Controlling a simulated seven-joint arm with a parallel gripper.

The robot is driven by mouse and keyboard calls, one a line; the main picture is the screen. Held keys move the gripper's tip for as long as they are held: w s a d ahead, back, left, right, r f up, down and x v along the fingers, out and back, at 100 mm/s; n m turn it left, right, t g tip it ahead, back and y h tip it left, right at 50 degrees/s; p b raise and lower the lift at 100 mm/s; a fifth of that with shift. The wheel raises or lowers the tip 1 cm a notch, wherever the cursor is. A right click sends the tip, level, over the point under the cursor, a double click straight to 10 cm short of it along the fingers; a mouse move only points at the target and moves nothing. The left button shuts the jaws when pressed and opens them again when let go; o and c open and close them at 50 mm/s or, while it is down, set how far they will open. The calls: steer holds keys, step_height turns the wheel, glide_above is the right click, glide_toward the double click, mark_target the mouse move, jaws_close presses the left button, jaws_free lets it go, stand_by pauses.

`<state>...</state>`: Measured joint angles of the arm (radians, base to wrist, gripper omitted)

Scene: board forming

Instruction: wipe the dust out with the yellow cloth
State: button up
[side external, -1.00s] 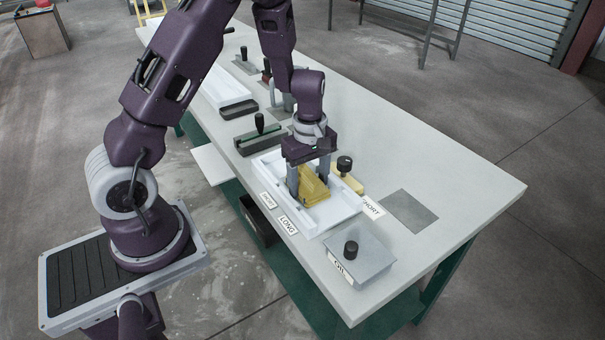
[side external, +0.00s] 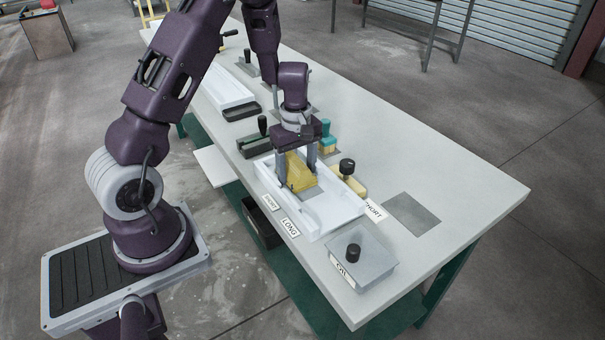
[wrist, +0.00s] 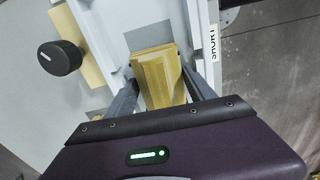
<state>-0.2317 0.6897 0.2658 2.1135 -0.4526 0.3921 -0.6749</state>
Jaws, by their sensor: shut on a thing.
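The yellow cloth (side external: 299,171) is a folded, blocky pad between the two fingers of my gripper (side external: 297,176). It is low inside the white mould (side external: 335,212), toward its far-left end. In the wrist view the cloth (wrist: 158,80) sits between the grey fingers, over the mould floor. A grey patch (side external: 313,193) shows on the floor beside the cloth; I cannot tell if it is dust. The cloth's underside is hidden, so contact with the floor cannot be confirmed.
A yellowish block with a black knob (side external: 349,180) stands beside the mould; it also shows in the wrist view (wrist: 62,58). A grey lidded oil box (side external: 360,262) stands at the near end. A teal-topped block (side external: 326,137) and dark tool (side external: 262,143) are behind.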

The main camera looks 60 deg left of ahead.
steer(key=shift+a+r, duration=0.1)
steer(key=shift+a, duration=0.3)
steer(key=shift+d+r, duration=0.1)
steer(key=shift+r, duration=3.95)
